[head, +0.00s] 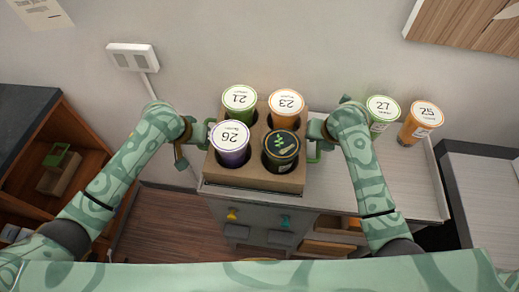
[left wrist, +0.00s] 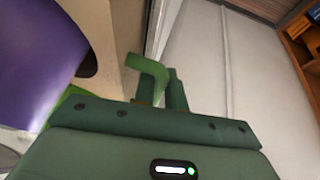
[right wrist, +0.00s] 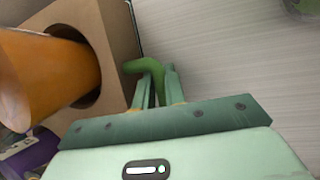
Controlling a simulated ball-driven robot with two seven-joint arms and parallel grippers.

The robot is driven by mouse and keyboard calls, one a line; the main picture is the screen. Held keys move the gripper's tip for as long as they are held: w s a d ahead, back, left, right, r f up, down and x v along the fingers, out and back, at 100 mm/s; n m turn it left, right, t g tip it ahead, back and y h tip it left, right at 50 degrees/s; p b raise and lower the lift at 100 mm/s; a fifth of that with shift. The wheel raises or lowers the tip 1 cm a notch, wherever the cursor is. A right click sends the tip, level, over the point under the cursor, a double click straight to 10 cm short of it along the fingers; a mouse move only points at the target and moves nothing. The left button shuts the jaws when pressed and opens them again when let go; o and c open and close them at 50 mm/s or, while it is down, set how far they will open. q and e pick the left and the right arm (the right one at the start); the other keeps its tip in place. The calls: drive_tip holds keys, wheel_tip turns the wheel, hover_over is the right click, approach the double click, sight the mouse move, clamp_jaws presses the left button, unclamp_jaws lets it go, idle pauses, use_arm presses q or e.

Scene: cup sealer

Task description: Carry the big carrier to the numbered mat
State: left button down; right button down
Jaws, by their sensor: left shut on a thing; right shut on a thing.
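The big carrier (head: 255,178) is a brown cardboard box with green side handles. It holds a green cup marked 21 (head: 239,101), an orange cup marked 23 (head: 286,106), a purple cup marked 26 (head: 231,142) and a dark cup with a green leaf lid (head: 281,148). It is at the left end of the counter; whether it touches the top is unclear. My left gripper (head: 203,133) is shut on its left green handle (left wrist: 150,70). My right gripper (head: 318,131) is shut on its right green handle (right wrist: 145,67). I see no numbered mat.
A green cup marked 22 (head: 382,108) and an orange cup marked 25 (head: 425,117) stand at the back of the counter (head: 408,178), right of my right arm. A small carrier with a green handle (head: 60,172) sits in the wooden shelf (head: 90,160) at left.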

use_arm(q)
drive_tip(key=c, duration=1.5)
unclamp_jaws()
drive_tip(key=shift+a, duration=0.2)
use_arm(e)
drive_tip(key=c, duration=1.5)
unclamp_jaws()
drive_tip(key=shift+d, duration=0.15)
use_arm(q)
drive_tip(key=shift+o, duration=0.2)
drive_tip(key=shift+s+d, duration=0.1)
drive_tip(key=shift+d, duration=0.05)
use_arm(e)
drive_tip(key=shift+o, duration=0.2)
use_arm(q)
drive_tip(key=shift+r, duration=0.1)
use_arm(e)
drive_tip(key=shift+s+r, duration=0.15)
drive_tip(key=shift+r, duration=0.2)
use_arm(q)
drive_tip(key=v, duration=1.1)
drive_tip(key=shift+r, duration=0.4)
use_arm(e)
drive_tip(key=v, duration=1.1)
use_arm(q)
drive_tip(key=shift+s, duration=0.1)
use_arm(e)
drive_tip(key=shift+s+r, duration=0.1)
